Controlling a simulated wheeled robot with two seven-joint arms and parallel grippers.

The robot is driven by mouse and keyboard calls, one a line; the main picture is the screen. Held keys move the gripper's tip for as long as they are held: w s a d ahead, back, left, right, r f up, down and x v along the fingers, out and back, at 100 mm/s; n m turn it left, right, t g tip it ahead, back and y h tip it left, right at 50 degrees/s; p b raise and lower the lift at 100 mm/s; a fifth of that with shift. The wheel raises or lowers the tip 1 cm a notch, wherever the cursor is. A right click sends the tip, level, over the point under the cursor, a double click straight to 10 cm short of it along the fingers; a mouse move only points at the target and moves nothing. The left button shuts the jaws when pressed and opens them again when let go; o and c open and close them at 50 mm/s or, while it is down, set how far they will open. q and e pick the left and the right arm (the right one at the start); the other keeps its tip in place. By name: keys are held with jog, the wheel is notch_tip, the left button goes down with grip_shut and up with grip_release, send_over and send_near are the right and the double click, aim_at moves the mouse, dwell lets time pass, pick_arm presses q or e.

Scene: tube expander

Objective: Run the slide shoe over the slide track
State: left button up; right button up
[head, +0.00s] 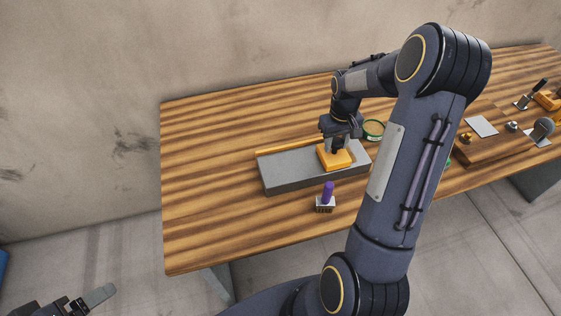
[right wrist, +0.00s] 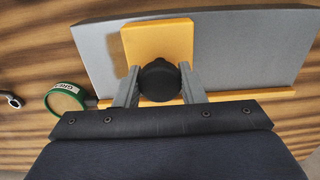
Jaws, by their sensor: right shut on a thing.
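The slide track is a long grey block (head: 287,171) with an orange strip along its back edge, lying on the wooden table. The slide shoe is an orange block (head: 334,162) resting on the track toward its right end. My right gripper (head: 338,146) is shut on the shoe's dark round knob (right wrist: 158,82), with one finger on each side of it. In the right wrist view the orange shoe (right wrist: 158,40) lies across the grey track (right wrist: 240,50). My left gripper (head: 88,302) shows only in part at the bottom left, away from the table; its opening is unclear.
A green grease tin (head: 373,130) stands just behind the track's right end, and also shows in the right wrist view (right wrist: 67,98). A purple-handled brush-like tool (head: 327,197) stands in front of the track. Several tools lie at the far right. The table's left part (head: 205,170) is clear.

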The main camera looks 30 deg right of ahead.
aim_at(338, 141)
jog(key=shift+d, duration=0.35)
jog(key=o, duration=1)
jog(key=shift+a+r+p, duration=0.1)
jog(key=shift+r+p, duration=2.4)
jog(key=shift+r, duration=1.05)
